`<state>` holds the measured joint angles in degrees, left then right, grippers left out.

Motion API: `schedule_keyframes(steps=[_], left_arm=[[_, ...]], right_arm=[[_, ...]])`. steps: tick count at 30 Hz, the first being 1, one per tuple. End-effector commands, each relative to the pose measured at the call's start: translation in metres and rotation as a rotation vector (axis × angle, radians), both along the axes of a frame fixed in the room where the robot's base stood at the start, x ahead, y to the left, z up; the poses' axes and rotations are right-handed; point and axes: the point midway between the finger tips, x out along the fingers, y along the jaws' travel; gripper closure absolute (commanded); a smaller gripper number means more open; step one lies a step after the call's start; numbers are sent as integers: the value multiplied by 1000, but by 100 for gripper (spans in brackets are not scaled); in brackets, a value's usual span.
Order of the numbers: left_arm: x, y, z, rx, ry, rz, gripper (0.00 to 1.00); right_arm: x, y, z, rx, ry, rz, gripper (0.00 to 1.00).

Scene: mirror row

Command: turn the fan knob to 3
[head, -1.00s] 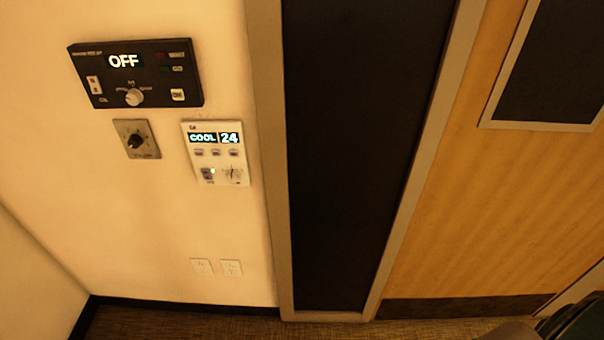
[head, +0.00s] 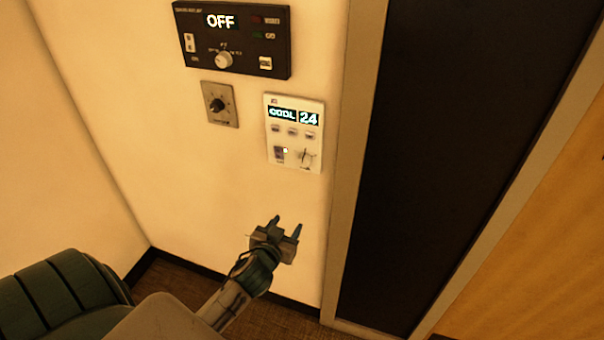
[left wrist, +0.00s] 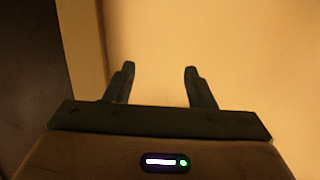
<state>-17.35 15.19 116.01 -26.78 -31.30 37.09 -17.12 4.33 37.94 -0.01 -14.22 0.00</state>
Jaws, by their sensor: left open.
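A white control panel (head: 294,133) on the wall reads COOL 24 and has a small dial (head: 306,157) at its lower right. A grey plate left of it carries a black knob (head: 217,104). The markings around both are too small to read, so I cannot tell which is the fan knob or where it points. My left gripper (head: 287,223) is open and empty, below the white panel and apart from it. In the left wrist view its two fingers (left wrist: 160,72) stand apart before bare wall. My right gripper is not in view.
A black panel (head: 260,45) above reads OFF and has a pale knob (head: 223,60). A dark door panel (head: 440,150) in a grey frame (head: 350,150) stands right of the controls. The wall between gripper and white panel is clear.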

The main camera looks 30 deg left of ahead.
Motion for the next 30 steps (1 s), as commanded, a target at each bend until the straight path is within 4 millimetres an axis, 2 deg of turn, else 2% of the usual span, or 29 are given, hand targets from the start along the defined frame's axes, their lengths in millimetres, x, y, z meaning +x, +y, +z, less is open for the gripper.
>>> schedule_keyframes(steps=[1, 3, 6, 9, 14, 24, 30], left_arm=[[-1, -5, 33, -4, -72, -1, 51], [-5, -9, 74, -11, -151, 0, 51], [-13, -15, 114, -22, -232, 1, 51], [-17, -17, 136, -29, -276, 2, 51], [-8, -15, 146, -32, -293, 2, 51], [54, -1, 147, -32, -292, 2, 51], [78, 5, 145, -33, -290, 1, 51]], right_arm=[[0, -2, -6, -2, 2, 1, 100], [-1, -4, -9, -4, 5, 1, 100], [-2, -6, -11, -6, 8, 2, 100], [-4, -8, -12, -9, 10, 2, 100], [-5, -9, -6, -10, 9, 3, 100], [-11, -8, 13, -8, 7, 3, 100], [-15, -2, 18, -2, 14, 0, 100]])
